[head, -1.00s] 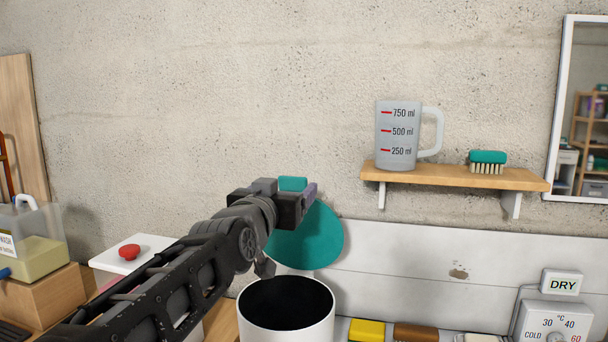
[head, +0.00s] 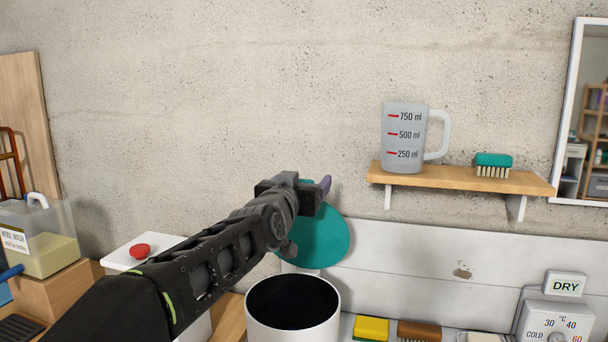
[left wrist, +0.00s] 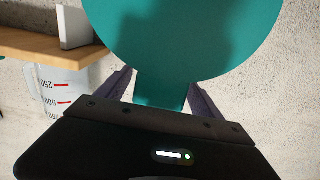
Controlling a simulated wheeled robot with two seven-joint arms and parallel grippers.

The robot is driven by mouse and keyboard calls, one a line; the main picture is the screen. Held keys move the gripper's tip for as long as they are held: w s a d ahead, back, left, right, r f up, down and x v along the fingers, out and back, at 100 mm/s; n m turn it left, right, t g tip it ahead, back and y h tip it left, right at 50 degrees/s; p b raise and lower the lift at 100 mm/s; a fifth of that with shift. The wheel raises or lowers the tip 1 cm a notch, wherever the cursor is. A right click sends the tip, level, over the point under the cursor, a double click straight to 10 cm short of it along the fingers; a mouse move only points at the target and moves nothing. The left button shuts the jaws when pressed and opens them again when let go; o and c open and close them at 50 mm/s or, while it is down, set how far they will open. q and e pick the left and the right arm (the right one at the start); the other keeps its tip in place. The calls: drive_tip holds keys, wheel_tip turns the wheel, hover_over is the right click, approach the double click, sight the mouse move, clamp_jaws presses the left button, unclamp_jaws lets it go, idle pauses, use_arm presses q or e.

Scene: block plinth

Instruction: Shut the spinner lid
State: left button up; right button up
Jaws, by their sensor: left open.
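The spinner is a white drum (head: 292,330) with a dark open mouth, at the bottom centre of the head view. Its round teal lid (head: 322,242) stands open and upright behind the mouth, against the wall side. My left gripper (head: 312,190) is at the lid's top edge and covers part of it. In the left wrist view the lid (left wrist: 185,35) fills the upper middle, and its narrow teal tab (left wrist: 160,92) lies between the two open purple fingers. I cannot tell whether the fingers touch the tab. My right gripper is not in view.
A wooden shelf (head: 450,180) with a measuring jug (head: 403,135) and a brush (head: 493,162) is on the wall at right. A red button (head: 139,251) on a white box is at left. Yellow (head: 371,328) and brown blocks lie right of the drum.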

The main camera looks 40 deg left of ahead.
use_arm(q)
drive_tip(key=shift+w+a, duration=0.1)
drive_tip(key=shift+w, duration=0.1)
drive_tip(key=shift+c, duration=0.3)
clamp_jaws()
idle(0.5)
